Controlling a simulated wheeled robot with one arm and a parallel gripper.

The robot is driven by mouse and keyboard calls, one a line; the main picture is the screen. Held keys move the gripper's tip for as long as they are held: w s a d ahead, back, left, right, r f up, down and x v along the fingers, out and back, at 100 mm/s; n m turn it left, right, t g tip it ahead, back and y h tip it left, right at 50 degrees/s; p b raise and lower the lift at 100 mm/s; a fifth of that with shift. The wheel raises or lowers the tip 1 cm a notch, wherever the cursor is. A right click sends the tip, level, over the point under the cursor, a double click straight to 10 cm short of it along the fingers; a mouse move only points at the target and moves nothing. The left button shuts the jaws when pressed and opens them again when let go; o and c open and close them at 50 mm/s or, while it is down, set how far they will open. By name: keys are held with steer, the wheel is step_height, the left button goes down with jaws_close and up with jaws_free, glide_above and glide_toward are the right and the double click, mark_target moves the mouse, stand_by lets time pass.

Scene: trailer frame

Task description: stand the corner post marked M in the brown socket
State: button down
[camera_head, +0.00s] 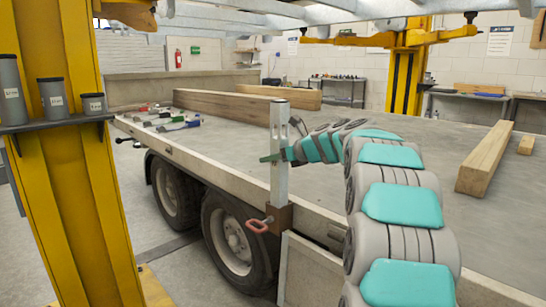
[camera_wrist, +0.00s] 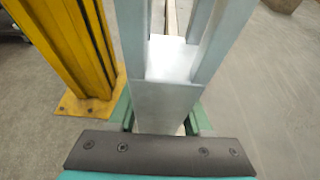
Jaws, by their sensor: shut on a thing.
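A pale grey metal post (camera_head: 280,175) stands upright at the near side edge of the trailer bed. I cannot make out a letter M on it. My gripper (camera_head: 279,156) is shut on the post at mid-height, reaching in from the right. The brown socket (camera_head: 282,217) is on the trailer's side, directly under the post. The post's lower end meets the socket's top; I cannot tell how deep it sits.
A red handle (camera_head: 257,226) sticks out left of the socket. Grey labelled cylinders stand on a shelf (camera_head: 50,125) on the yellow column (camera_head: 85,200). Wooden beams (camera_head: 485,158) and several tools (camera_head: 165,120) lie on the trailer bed (camera_head: 350,120), whose middle is largely clear.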

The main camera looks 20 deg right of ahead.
stand_by(0.3)
steer(key=shift+c, duration=1.2)
jaws_free()
steer(key=shift+s, duration=0.1)
steer(key=v, duration=0.7)
steer(key=shift+s, duration=0.25)
steer(key=shift+d+r, duration=0.15)
steer(key=shift+d, duration=0.05)
